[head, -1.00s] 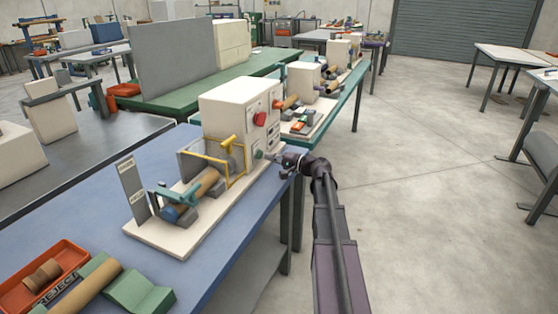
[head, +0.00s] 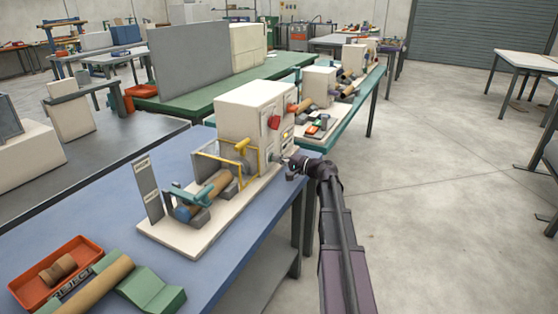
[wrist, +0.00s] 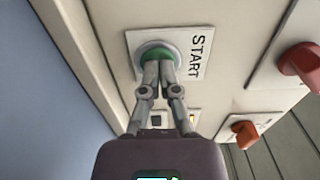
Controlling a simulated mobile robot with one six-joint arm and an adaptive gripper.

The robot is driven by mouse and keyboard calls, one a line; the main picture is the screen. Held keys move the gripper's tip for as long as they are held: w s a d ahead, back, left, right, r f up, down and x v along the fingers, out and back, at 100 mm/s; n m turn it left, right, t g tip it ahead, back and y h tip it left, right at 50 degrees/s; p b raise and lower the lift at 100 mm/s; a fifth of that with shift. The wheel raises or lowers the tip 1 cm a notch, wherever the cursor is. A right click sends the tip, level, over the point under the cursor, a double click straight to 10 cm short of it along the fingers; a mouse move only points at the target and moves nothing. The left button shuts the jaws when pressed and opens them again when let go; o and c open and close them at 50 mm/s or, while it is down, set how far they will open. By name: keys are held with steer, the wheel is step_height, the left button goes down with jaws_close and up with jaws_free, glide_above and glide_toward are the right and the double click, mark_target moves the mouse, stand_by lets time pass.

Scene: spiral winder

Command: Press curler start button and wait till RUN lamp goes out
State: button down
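The curler (head: 252,108) is a cream machine on a base plate on the blue bench. Its green START button (wrist: 156,57) sits in a grey ring beside a white START label in the wrist view. My gripper (wrist: 159,72) is shut and empty, with its fingertips together at the button's face; they cover part of it, and I cannot tell how far it is pressed. In the head view my gripper (head: 284,161) is at the machine's right side. A small yellow light (head: 286,135) glows on that panel; its label is not readable.
A red knob (wrist: 300,62) and an orange knob (wrist: 243,133) stick out from the panel near my gripper. A yellow guard frame (head: 229,171) stands around the roller. A red tray (head: 57,270) lies at the front left.

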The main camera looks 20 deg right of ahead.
steer(key=shift+w+a, duration=0.1)
steer(key=shift+w, duration=0.05)
steer(key=shift+s+d, duration=0.3)
steer(key=shift+s, duration=0.15)
steer(key=v, duration=1.3)
steer(key=shift+s+d, duration=0.1)
stand_by(0.5)
